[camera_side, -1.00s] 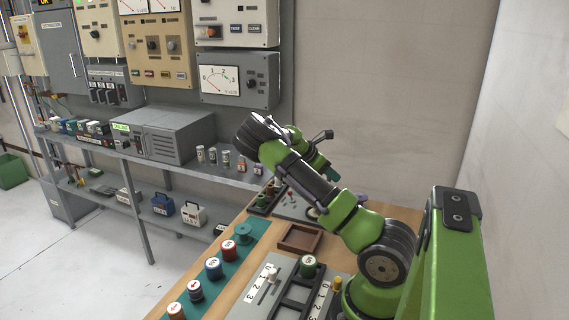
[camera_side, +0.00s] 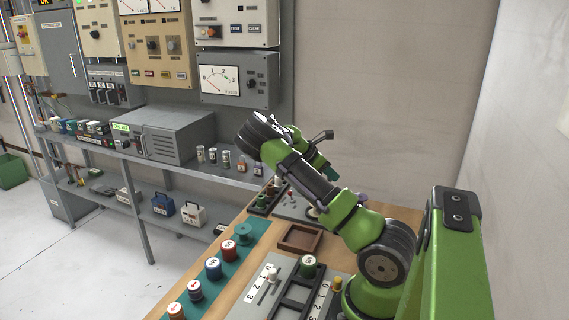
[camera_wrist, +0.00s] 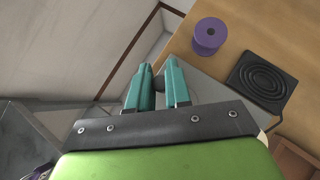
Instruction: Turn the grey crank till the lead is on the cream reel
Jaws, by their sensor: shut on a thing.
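My gripper (camera_wrist: 158,88) points away from the wrist camera with its two teal fingers close together. A small dark grey piece, apparently the grey crank's handle (camera_wrist: 160,83), shows between the fingertips; the rest of the crank is hidden behind the fingers. In the side view one teal finger (camera_side: 329,173) shows beyond my arm, over the far end of the bench. A grey plate (camera_wrist: 208,92) lies below the fingers. I cannot make out the lead. A pale rounded edge shows beside my gripper in the wrist view, but I cannot tell whether it is the cream reel.
A purple reel (camera_wrist: 209,36) and a black ringed pad (camera_wrist: 262,81) are on the wooden bench right of the fingers. A brown tray (camera_side: 300,238), a grey lever panel (camera_side: 257,292) and coloured capped jars (camera_side: 213,268) are nearer. A wall stands behind the bench.

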